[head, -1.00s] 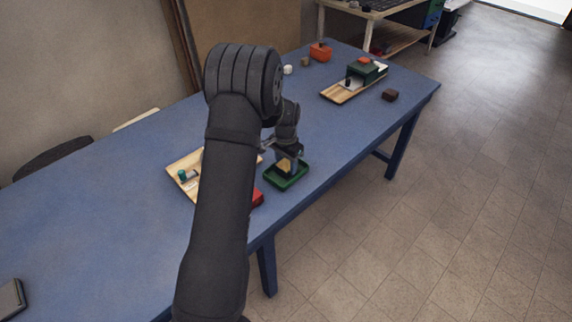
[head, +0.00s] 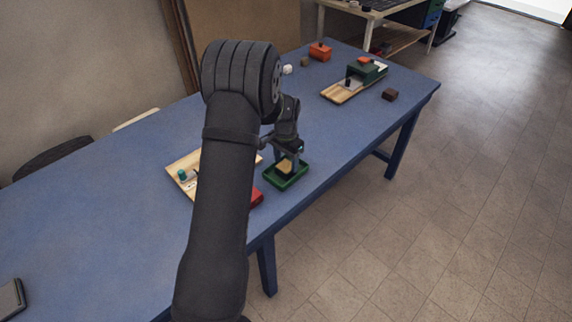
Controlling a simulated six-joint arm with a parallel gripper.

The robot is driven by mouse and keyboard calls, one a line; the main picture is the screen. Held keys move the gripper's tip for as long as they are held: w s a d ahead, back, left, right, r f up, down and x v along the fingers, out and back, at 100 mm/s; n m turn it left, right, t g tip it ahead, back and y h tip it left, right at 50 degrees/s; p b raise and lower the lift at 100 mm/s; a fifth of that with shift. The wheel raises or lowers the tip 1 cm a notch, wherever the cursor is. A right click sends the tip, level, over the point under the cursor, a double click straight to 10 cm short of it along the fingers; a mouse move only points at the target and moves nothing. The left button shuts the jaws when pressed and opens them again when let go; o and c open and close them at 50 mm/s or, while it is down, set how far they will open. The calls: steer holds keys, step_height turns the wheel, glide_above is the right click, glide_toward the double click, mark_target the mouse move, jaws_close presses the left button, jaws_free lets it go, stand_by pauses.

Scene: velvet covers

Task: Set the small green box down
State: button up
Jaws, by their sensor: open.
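A small open green box (head: 273,177) sits on the blue table near its front edge. A yellowish piece (head: 285,167) lies inside it. My gripper (head: 288,162) is open and points down just above the box, close to the yellowish piece. Whether the fingers still touch anything cannot be made out at this size. Another dark green box (head: 367,75) is at the far end on a wooden tray (head: 341,95), with an orange piece on top.
A wooden tray (head: 180,165) with small items is left of my arm, partly hidden by it. A red block (head: 256,198) is close beside the green box. An orange box (head: 320,52) and a brown block (head: 390,95) stand farther back. The table's left part is mostly clear.

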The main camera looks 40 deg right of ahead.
mark_target(286, 166)
step_height(286, 166, up, 10)
stand_by(0.3)
step_height(286, 166, down, 12)
steer(key=shift+r, duration=1.7)
